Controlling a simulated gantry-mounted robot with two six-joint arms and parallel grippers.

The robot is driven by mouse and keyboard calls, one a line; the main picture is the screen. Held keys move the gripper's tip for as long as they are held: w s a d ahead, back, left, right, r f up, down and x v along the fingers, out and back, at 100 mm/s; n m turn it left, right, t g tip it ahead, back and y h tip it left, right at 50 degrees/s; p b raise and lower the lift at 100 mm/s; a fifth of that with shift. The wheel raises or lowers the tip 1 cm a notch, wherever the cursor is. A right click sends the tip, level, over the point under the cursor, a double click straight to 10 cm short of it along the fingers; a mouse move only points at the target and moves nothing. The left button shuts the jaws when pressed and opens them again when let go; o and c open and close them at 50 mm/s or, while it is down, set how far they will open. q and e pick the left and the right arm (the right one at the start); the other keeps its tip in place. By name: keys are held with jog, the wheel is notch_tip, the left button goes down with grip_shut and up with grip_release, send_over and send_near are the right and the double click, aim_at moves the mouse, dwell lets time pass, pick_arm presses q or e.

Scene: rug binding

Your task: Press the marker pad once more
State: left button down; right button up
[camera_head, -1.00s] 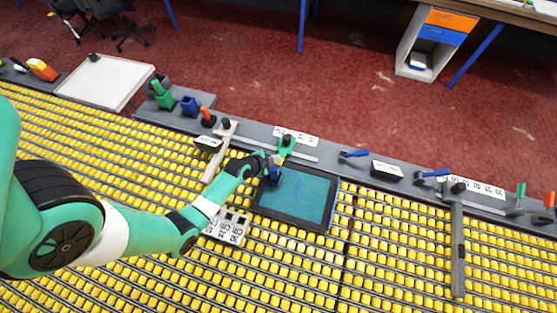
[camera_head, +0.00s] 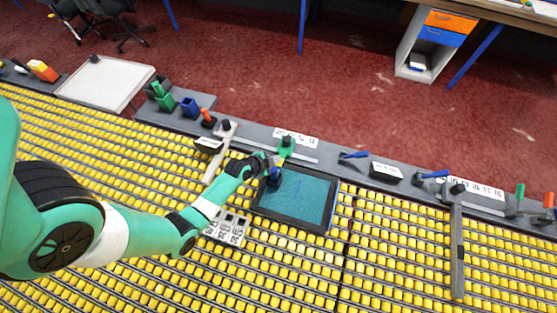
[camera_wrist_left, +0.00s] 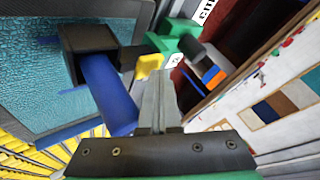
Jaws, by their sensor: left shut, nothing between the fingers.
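A teal rug panel (camera_head: 312,196) lies in a dark frame on the rollers; it also shows in the wrist view (camera_wrist_left: 35,75), with blue marks on it. A blue piece with a dark square head (camera_head: 274,177) stands at the panel's upper left corner; in the wrist view its blue body (camera_wrist_left: 108,92) is left of my fingers. My left gripper (camera_head: 269,161) is shut and empty, beside this piece; its grey fingers (camera_wrist_left: 156,105) look apart from it. I cannot tell which part is the marker pad. My right gripper is not in view.
A green bracket with a dark knob (camera_head: 287,146) stands just beyond the gripper; it shows close by in the wrist view (camera_wrist_left: 180,38). A card with squares (camera_head: 228,228) lies left of the panel. A grey rail (camera_head: 458,250) lies right. Rollers between are clear.

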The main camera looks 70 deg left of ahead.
pick_arm(q)
jog(key=shift+r+p, duration=0.35)
jog(key=shift+r, duration=0.25)
notch_tip(320, 180, up, 5)
jog(key=p, duration=0.4)
jog(key=shift+r+p, duration=0.1)
jog(key=shift+p, duration=0.3)
dwell(0.3)
